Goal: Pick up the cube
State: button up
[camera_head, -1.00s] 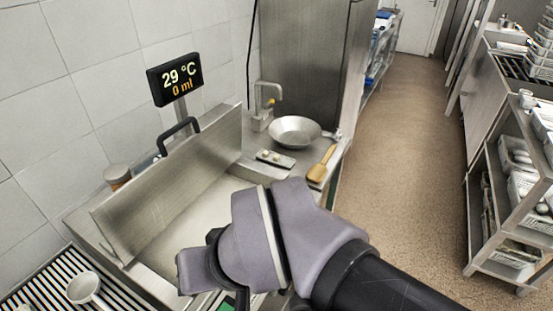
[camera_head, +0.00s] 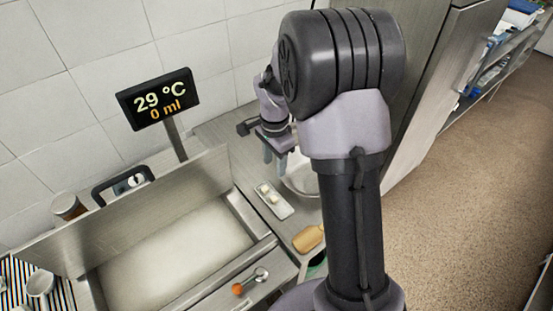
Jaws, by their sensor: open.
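Two small pale cubes (camera_head: 265,189) sit on a small light tray (camera_head: 285,212) on the steel counter; which one the task means, I cannot tell. My gripper (camera_head: 275,160) points down, open, with nothing seen between its fingers. In the picture it shows just above and beyond the tray, apart from the cubes. My arm hides part of the counter to the right of it.
A metal bowl (camera_head: 299,180) stands behind my arm, partly hidden. A wooden spatula (camera_head: 308,238) lies nearer. A steel basin (camera_head: 170,262) with a raised lid is at left, and a ladle with an orange end (camera_head: 239,289) lies on its front edge. A display (camera_head: 158,98) stands behind.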

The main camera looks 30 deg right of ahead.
jog(key=b, duration=0.3)
send_over(274, 198)
jog(key=f, duration=1.2)
jog(key=shift+s+d+f, duration=0.1)
jog(key=shift+s+f, duration=0.15)
jog(key=shift+f, duration=0.1)
jog(key=f, duration=0.1)
jog(key=f+b, duration=0.1)
jog(key=f, duration=0.3)
jog(key=shift+w+f, duration=0.25)
jog(key=shift+w, duration=0.05)
jog(key=shift+r, duration=0.1)
jog(key=shift+c, duration=0.4)
grip_shut()
